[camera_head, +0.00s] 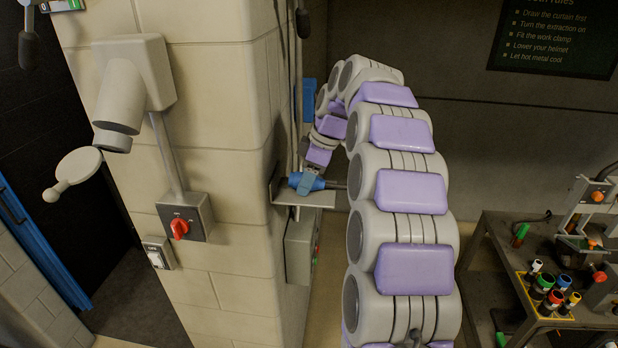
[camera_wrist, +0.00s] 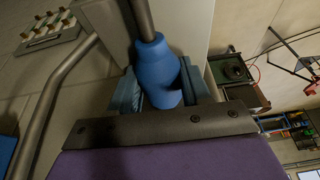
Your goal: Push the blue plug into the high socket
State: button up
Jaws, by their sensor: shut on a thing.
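The blue plug (camera_head: 296,180) is at a small metal shelf (camera_head: 318,199) on the side of the block pillar. It also shows in the wrist view (camera_wrist: 156,68), with a grey cable or rod running up from its narrow end. My gripper (camera_head: 311,184) is shut on the plug, its blue-grey fingers on either side of it. I cannot tell whether the plug touches the shelf. A blue box (camera_head: 309,100) sits higher on the pillar's side, partly hidden by my arm; I cannot tell whether it is the high socket.
The pillar's front carries a grey angled fitting (camera_head: 125,95) and a red-knobbed switch box (camera_head: 181,222). A grey box (camera_head: 300,240) hangs below the shelf. Vertical conduits run above it. A dark table (camera_head: 490,262) with several bottles stands at right.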

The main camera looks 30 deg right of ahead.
jog(key=shift+w+a+r, duration=0.1)
jog(key=shift+a+r, duration=0.45)
jog(key=shift+r, duration=0.05)
jog(key=shift+r+p, duration=0.4)
jog(key=shift+r, duration=0.2)
jog(key=shift+w+p+v, duration=0.15)
jog(key=shift+p+v, duration=0.15)
jog(key=shift+v, duration=0.35)
jog(key=shift+w+p+v, duration=0.1)
jog(key=shift+p+v, duration=0.15)
jog(key=shift+v, duration=0.45)
jog(key=shift+a+r, duration=0.15)
jog(key=shift+r, duration=0.2)
jog(key=shift+a, duration=0.1)
jog(key=shift+f, duration=0.15)
